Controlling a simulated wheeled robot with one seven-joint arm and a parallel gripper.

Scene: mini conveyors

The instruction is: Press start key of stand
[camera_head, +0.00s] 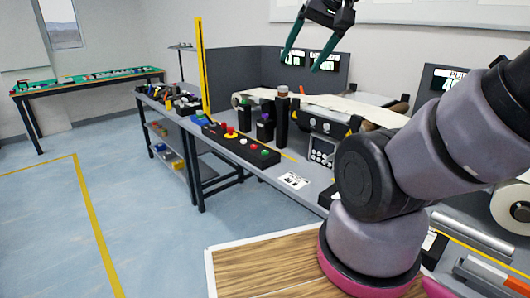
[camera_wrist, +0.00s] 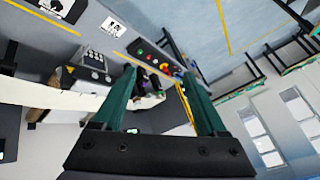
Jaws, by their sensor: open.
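A long black control panel (camera_head: 240,146) lies along the front edge of the grey bench. It carries red buttons, a red mushroom button on yellow (camera_head: 230,131) and a green button (camera_head: 265,152) near its right end. I cannot read which one is the start key. The panel also shows in the wrist view (camera_wrist: 155,57), partly beyond my fingers. My gripper (camera_head: 303,63) has green fingers, spread apart and empty. It hangs high above the conveyor, behind and above the panel, touching nothing. It fills the lower middle of the wrist view (camera_wrist: 158,72).
A conveyor with a pale belt (camera_head: 345,105) runs behind the panel, with dark posts and a yellow upright (camera_head: 203,65) nearby. Display screens (camera_head: 324,60) stand on the grey back partition. The floor (camera_head: 130,215) in front of the bench is clear.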

